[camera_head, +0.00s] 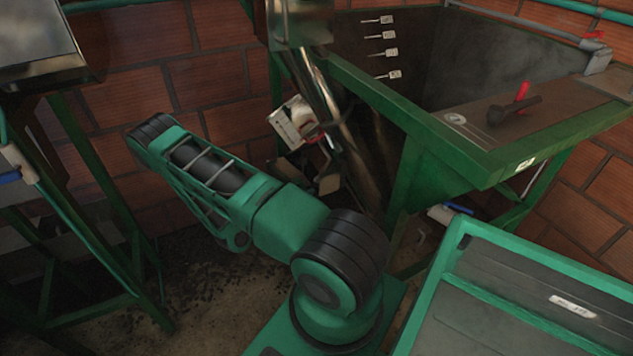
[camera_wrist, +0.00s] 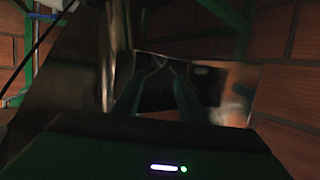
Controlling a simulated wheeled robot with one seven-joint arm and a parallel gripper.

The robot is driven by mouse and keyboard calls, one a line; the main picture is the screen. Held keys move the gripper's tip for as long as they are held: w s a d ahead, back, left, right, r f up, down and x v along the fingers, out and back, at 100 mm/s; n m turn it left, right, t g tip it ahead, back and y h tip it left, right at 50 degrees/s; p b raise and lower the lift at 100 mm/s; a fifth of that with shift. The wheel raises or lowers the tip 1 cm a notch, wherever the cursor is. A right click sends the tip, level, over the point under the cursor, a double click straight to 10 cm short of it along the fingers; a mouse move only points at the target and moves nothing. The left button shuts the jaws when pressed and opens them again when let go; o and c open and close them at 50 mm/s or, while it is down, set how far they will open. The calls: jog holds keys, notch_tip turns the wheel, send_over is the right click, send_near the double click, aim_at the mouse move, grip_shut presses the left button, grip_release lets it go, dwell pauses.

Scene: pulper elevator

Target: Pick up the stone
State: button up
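I cannot make out a stone in either view. In the wrist view my gripper (camera_wrist: 160,70) shows as two dark green fingers pointing away from the camera, with a dark gap between their tips. It looks open, and I see nothing clearly held, though the gap is very dim. A bright metal opening or plate with a dark inside (camera_wrist: 205,75) lies just beyond the fingertips. In the head view my arm reaches left from its base, and the gripper is hidden.
A metal chute (camera_head: 330,100) and a white box (camera_head: 290,120) are behind my arm. A green frame (camera_head: 100,200) is at the left. Dark debris (camera_head: 215,280) litters the floor.

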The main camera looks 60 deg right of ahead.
aim_at(316, 180)
jog(key=x, duration=1)
jog(key=shift+s+d, duration=0.1)
jog(key=shift+d, duration=0.1)
jog(key=shift+c, duration=0.4)
jog(key=c, duration=0.8)
